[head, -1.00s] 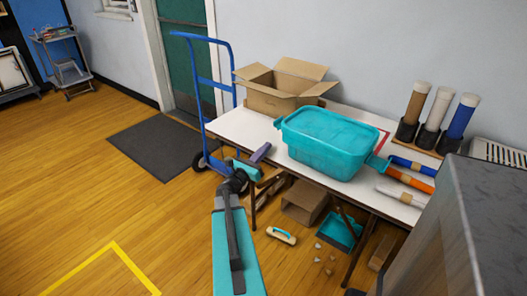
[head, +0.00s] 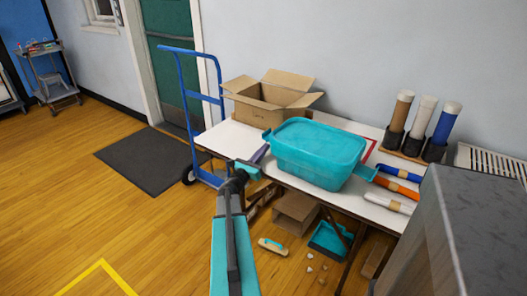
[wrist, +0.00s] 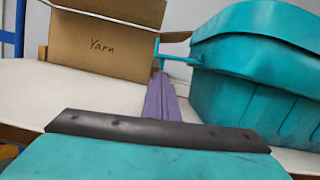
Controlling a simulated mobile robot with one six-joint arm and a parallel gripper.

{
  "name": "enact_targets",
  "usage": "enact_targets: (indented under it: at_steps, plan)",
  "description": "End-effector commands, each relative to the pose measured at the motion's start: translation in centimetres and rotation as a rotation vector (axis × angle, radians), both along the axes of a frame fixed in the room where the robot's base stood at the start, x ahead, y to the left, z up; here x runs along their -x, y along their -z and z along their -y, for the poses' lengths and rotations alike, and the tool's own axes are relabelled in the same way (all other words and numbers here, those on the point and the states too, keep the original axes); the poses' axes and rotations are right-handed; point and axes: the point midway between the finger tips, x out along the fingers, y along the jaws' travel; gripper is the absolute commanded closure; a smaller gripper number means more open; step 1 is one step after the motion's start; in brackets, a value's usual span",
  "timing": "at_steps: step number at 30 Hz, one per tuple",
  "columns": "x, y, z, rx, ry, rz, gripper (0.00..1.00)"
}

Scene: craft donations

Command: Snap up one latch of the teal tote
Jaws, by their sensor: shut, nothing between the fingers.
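The teal tote (head: 318,158) stands on the white table with its lid on. It also fills the right of the wrist view (wrist: 255,85). A teal latch (head: 364,173) sticks outward at its right end. Another latch (wrist: 178,59) juts out level from its left end in the wrist view, swung away from the lid. My gripper (head: 261,152) is at the table's front edge, left of the tote. Its purple fingers (wrist: 160,84) are shut and empty, pointing towards the left latch. The fingertips appear just short of it; whether they touch is unclear.
An open cardboard box (head: 268,97) marked "Yarn" stands behind the tote's left end. Rolls (head: 395,186) lie right of the tote, with upright tubes (head: 425,120) behind. A blue hand truck (head: 190,115) stands left of the table (head: 215,140). A grey block (head: 470,230) fills the near right.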

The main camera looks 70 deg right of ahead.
Motion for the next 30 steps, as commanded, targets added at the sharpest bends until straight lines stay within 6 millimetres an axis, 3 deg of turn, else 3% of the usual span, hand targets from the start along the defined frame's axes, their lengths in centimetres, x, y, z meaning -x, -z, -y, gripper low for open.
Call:
enact_targets:
  at_steps: [20,30]
  plan:
    - [-0.4,-0.4,0.1,0.022,0.0,0.074,1.0]
    - [-1.1,-0.8,0.3,0.057,0.0,0.198,1.0]
